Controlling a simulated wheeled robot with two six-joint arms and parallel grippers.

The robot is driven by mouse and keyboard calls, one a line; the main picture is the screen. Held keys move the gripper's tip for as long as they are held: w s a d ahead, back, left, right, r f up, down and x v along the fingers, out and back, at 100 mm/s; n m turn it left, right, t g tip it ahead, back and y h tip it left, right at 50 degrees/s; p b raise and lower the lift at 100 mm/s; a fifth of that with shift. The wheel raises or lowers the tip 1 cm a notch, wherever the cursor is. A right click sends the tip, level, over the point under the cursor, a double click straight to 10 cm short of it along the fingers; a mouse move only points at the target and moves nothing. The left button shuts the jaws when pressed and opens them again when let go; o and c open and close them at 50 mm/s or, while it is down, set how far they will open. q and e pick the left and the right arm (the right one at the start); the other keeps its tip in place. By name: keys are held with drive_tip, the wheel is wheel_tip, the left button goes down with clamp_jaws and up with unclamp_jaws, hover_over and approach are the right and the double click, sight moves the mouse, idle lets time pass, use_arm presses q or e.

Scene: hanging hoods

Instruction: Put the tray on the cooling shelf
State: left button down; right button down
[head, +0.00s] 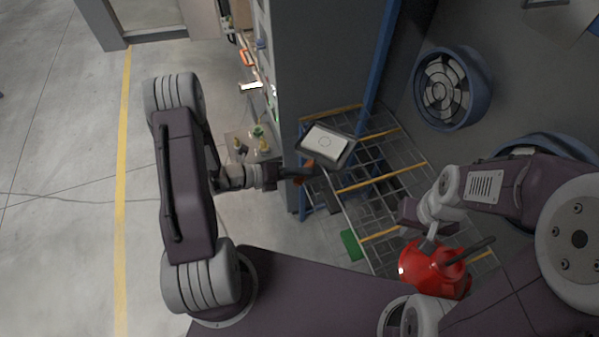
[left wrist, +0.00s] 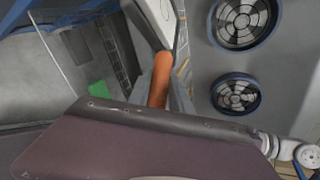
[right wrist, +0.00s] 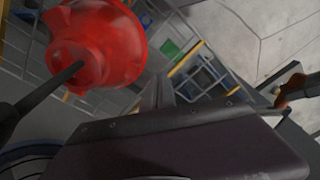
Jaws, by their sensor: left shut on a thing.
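The tray (head: 326,144), pale with a dark rim, is tilted above the far left end of a wire-grid rack with yellow bars (head: 372,184), which may be the cooling shelf. My left gripper (head: 303,178) is shut on the tray's orange handle, which stands between its fingers in the left wrist view (left wrist: 160,80). The tray's pale edge shows above it there (left wrist: 156,20). My right gripper (head: 408,214) is over the rack's right side, apart from the tray. Its fingers (right wrist: 165,90) show dark and foreshortened, and I cannot tell whether they are open.
A red rounded object (head: 432,268) is close to my right gripper and also fills the upper left of the right wrist view (right wrist: 95,45). A grey cabinet (head: 320,55) stands behind the tray. Round blue-rimmed fans (head: 478,75) are at right. Open floor (head: 60,150) lies at left.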

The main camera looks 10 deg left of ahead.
use_arm(q)
drive_tip(key=c, duration=1.2)
unclamp_jaws()
drive_tip(key=shift+f, duration=0.1)
drive_tip(key=shift+o, duration=0.2)
